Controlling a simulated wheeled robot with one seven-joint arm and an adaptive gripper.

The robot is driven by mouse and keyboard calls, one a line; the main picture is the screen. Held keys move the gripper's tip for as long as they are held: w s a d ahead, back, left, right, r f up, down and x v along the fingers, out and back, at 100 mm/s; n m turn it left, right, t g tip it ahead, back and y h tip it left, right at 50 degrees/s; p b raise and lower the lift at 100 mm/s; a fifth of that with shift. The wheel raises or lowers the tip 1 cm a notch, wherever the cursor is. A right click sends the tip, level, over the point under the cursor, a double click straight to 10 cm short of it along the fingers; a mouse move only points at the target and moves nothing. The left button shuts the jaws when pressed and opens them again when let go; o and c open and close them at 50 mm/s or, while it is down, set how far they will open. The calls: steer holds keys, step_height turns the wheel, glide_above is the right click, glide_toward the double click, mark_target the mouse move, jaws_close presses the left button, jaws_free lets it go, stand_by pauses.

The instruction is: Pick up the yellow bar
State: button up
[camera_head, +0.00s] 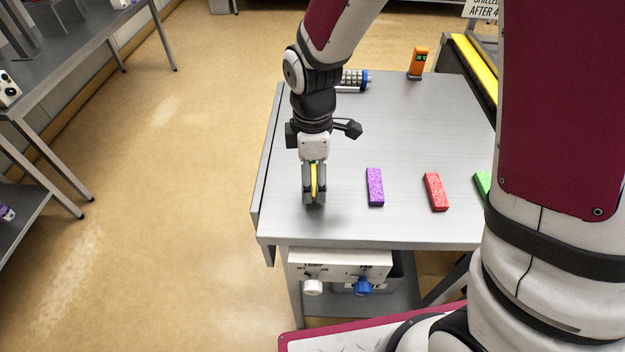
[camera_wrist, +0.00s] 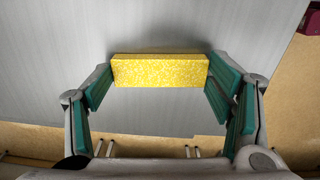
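The yellow bar (camera_wrist: 160,70) is speckled and lies crosswise between my fingertips in the wrist view. My gripper (camera_wrist: 160,82) has a teal pad against each end of the bar as seen there, and appears shut on it. In the head view my gripper (camera_head: 314,198) points straight down at the left part of the grey table (camera_head: 410,125). A thin strip of the yellow bar (camera_head: 314,180) shows between its fingers, which hide the rest. The bar is at or very near the tabletop; I cannot tell whether it touches.
A purple bar (camera_head: 375,187), a red bar (camera_head: 436,191) and a partly hidden green bar (camera_head: 482,184) lie to the right of my gripper. An orange device (camera_head: 418,62) stands at the back. A control panel with knobs (camera_head: 340,268) is below the table's front edge.

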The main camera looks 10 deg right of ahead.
mark_target(313, 179)
steer(key=shift+r, duration=0.1)
steer(key=shift+w+r, duration=0.1)
steer(key=shift+r, duration=0.4)
step_height(313, 179, up, 2)
steer(key=shift+r, duration=0.1)
steer(key=shift+s+d+r, duration=0.15)
steer(key=shift+s+d, duration=0.1)
steer(key=shift+s, duration=0.45)
steer(key=s+d, duration=0.1)
steer(key=s, duration=0.2)
steer(key=s+d, duration=0.1)
steer(key=s, duration=0.3)
steer(key=s+d+r, duration=0.1)
steer(key=s, duration=0.3)
steer(key=shift+s+d+r, duration=0.1)
steer(key=shift+s+d, duration=0.05)
steer(key=shift+d, duration=0.25)
steer(key=shift+s+r+p, duration=0.1)
steer(key=shift+s+p, duration=0.1)
steer(key=shift+p, duration=0.1)
steer(key=shift+d+r+p, duration=0.1)
steer(key=shift+p, duration=0.55)
steer(key=shift+s+r+p, duration=0.1)
steer(key=shift+p, duration=0.7)
